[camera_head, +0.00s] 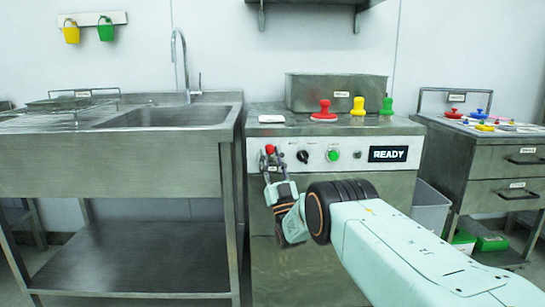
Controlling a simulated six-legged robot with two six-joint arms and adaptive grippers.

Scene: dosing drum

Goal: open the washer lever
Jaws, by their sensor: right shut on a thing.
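The washer (392,181) is a steel cabinet under the counter with a front panel and a display reading READY. The washer lever (270,149) shows as a red knob at the left end of that panel. My right gripper (272,167) reaches in from the lower right and is shut on the lever just below the red knob. The gripper and wrist hide the lower part of the lever and some of the cabinet front. My left gripper is not in view.
A black dial (302,156) and a green button (333,155) sit right of the lever. Red, yellow and green stampers stand on the washer top. A steel sink table (110,178) stands close on the left, and a drawer cabinet (490,165) stands on the right.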

